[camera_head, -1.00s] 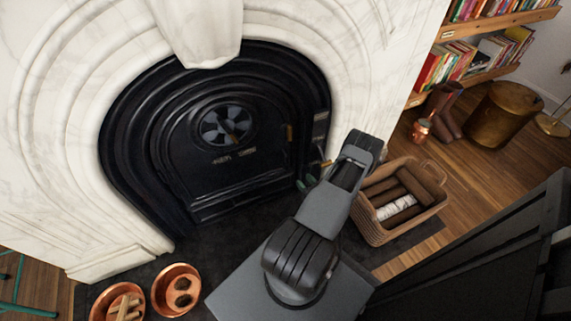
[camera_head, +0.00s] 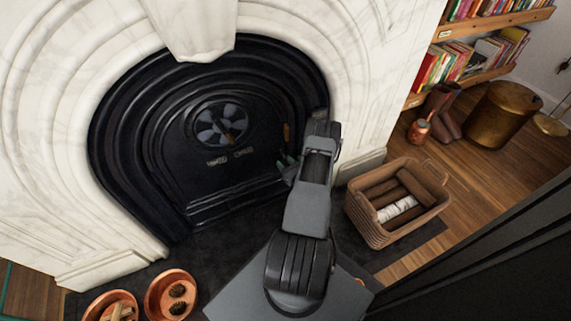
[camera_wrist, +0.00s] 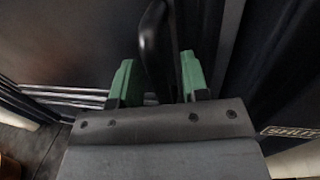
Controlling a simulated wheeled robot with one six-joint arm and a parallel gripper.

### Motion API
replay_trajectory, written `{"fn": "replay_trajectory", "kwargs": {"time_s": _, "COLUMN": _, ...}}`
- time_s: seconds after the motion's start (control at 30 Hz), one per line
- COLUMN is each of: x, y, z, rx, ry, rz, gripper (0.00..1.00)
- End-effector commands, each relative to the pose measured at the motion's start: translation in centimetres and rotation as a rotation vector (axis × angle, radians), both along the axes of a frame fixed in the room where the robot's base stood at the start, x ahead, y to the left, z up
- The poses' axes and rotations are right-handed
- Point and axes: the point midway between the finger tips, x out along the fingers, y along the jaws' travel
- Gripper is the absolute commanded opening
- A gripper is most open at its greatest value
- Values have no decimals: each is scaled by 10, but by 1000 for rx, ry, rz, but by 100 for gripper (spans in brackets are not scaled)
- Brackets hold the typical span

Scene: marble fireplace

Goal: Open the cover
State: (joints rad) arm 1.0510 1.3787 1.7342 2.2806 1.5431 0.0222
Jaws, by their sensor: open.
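The black fireplace cover (camera_head: 185,160) stands upright in the arched black surround and looks closed. It has a round vent (camera_head: 221,124) and a small orange-brown part (camera_head: 286,133) near its right edge. My gripper (camera_head: 285,165) is in front of the cover's lower right side, partly hidden by my arm. In the wrist view my gripper (camera_wrist: 158,82) has two green fingers, open and apart. A dark curved handle (camera_wrist: 153,45) rises between them. I cannot tell whether either finger touches it.
A wicker basket of logs (camera_head: 388,232) stands right of my arm. Two copper bowls (camera_head: 150,298) sit at the lower left. The white marble surround (camera_head: 60,160) frames the fireplace. Bookshelves (camera_head: 480,75) and a brass bin (camera_head: 498,112) are at the right. Some dark hearth is clear before the cover.

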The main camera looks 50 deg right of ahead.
Motion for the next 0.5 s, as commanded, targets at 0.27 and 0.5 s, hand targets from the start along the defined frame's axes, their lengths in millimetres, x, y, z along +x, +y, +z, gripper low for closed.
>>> {"fn": "replay_trajectory", "kwargs": {"time_s": 0.27, "x": 0, "y": 1, "z": 0, "rx": 0, "ry": 0, "rz": 0, "gripper": 39}}
{"fn": "replay_trajectory", "kwargs": {"time_s": 0.5, "x": 0, "y": 1, "z": 0, "rx": 0, "ry": 0, "rz": 0, "gripper": 16}}
